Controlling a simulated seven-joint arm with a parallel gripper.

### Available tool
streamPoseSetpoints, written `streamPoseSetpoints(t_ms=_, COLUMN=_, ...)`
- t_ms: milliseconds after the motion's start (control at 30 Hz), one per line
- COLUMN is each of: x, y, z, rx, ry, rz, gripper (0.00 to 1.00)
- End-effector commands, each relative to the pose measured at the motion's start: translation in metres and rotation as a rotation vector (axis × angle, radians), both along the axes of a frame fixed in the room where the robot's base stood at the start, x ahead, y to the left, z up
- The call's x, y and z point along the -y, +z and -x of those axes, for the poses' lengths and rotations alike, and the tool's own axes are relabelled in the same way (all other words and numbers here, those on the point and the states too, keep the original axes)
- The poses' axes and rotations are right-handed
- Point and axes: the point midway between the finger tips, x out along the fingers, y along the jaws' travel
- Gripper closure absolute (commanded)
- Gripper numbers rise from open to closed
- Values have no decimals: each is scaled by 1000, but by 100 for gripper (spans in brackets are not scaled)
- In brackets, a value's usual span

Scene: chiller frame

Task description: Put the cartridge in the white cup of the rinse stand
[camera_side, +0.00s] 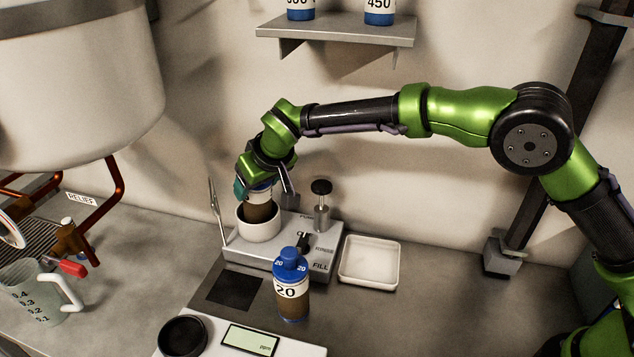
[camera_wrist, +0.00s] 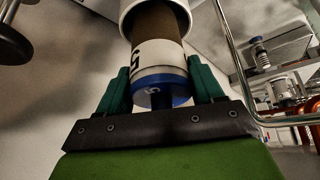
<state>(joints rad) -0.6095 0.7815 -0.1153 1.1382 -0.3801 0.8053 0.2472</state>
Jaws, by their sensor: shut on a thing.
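My gripper (camera_side: 256,184) points down over the rinse stand and is shut on a brown cartridge (camera_side: 259,209) with a white band and a blue cap. In the wrist view, the teal fingers (camera_wrist: 160,80) stand on both sides of the blue cap end of the cartridge (camera_wrist: 158,53). The cartridge's lower end is inside the mouth of the white cup (camera_side: 258,232). The cup's rim also shows in the wrist view (camera_wrist: 126,17). The cartridge looks nearly upright. I cannot tell whether its end touches the cup's bottom, which is hidden. The rinse stand (camera_side: 253,262) is a grey block marked FILL.
A bottle marked 20 (camera_side: 292,289) stands in front of the stand. A white tray (camera_side: 369,281) lies to the right. A bent metal rod (camera_side: 217,211) rises close on the cup's left, and a black knob (camera_side: 321,187) stands right.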

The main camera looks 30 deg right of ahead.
Motion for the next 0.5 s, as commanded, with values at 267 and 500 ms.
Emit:
streamPoseSetpoints(t_ms=267, x=-3, y=2, z=-12, rx=-127, ry=0, rz=27, gripper=69)
streamPoseSetpoints(t_ms=500, x=-3, y=-7, z=-13, rx=-179, ry=4, rz=37, gripper=69)
